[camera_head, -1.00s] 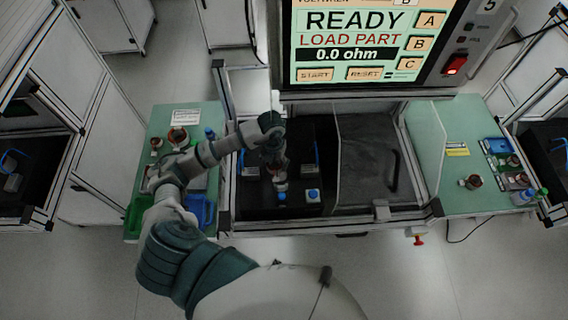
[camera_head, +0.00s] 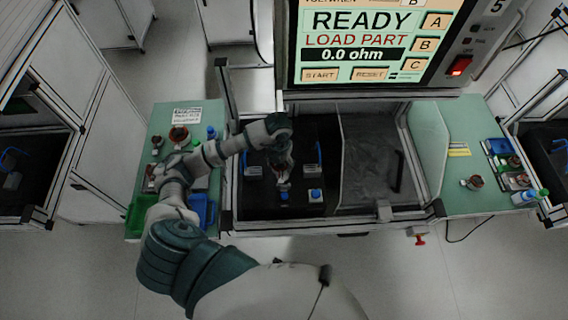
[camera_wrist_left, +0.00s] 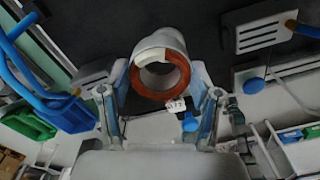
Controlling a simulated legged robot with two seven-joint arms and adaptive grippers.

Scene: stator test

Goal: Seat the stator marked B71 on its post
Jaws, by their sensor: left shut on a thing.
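My left gripper (camera_head: 284,174) is over the dark floor of the test bay. In the left wrist view my left gripper (camera_wrist_left: 160,112) is shut on a stator (camera_wrist_left: 174,78), a pale ring body with a copper-red winding. The stator sits between the two fingers, with its round opening in view. In the head view the stator is small and mostly hidden by my gripper. I cannot make out the post under it. My right gripper is not in view.
The tester screen (camera_head: 362,45) reads READY, LOAD PART, 0.0 ohm. A clear panel stands right of the gripper. The left bench (camera_head: 160,125) holds parts, a green bin and a blue bin (camera_head: 203,210).

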